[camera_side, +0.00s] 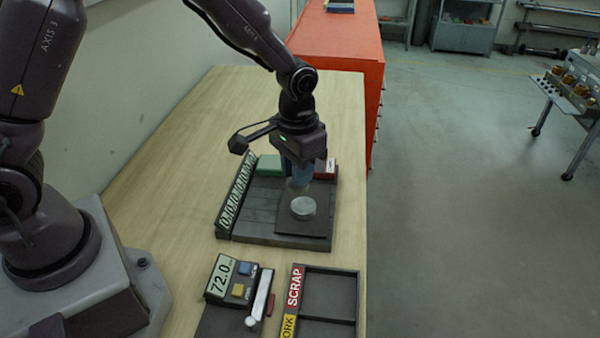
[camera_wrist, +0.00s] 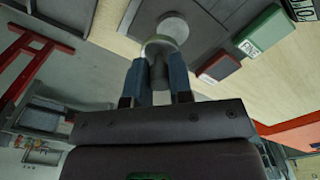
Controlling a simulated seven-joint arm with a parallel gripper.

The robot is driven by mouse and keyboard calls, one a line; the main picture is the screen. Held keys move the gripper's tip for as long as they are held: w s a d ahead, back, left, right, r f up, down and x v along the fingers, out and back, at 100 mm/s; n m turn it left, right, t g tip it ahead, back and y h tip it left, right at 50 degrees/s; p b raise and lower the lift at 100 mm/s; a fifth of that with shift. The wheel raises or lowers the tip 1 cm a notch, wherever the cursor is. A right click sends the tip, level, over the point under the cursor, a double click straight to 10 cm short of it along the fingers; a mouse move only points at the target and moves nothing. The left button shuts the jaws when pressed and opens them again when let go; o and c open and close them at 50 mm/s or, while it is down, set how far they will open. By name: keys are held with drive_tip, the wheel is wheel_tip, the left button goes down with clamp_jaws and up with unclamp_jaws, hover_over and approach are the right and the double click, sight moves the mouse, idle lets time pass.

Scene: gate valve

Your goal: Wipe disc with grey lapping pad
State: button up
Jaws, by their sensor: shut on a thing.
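The disc (camera_side: 303,208) is a round, light metal piece lying flat on a dark plate at the right of the grey fixture. It also shows near the top of the wrist view (camera_wrist: 173,27). My gripper (camera_side: 299,180) points down just behind the disc. In the wrist view its two blue fingers (camera_wrist: 159,75) are shut on a rounded grey piece, which looks like the grey lapping pad (camera_wrist: 160,46). The pad partly overlaps the disc in that view; I cannot tell whether they touch. The fingers hide most of the pad in the side view.
A green block (camera_side: 268,165) and a red block (camera_side: 326,168) stand at the fixture's back edge, close to my gripper. In front are a gauge box reading 72.0 (camera_side: 222,277) and a dark tray marked SCRAP (camera_side: 331,292). Bare wooden tabletop (camera_side: 230,110) lies behind the fixture.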

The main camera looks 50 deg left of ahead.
drive_tip(key=shift+f, duration=2.95)
drive_tip(key=shift+w+a+f, duration=0.2)
drive_tip(key=shift+a+f, duration=0.05)
drive_tip(key=shift+f, duration=0.2)
drive_tip(key=shift+w+a+f, duration=0.2)
drive_tip(key=shift+f, duration=0.25)
clamp_jaws()
drive_tip(key=shift+w+a, duration=0.75)
drive_tip(key=shift+a, duration=0.1)
drive_tip(key=shift+s+d, duration=1.1)
drive_tip(key=shift+d, duration=0.2)
drive_tip(key=shift+r, duration=4.1)
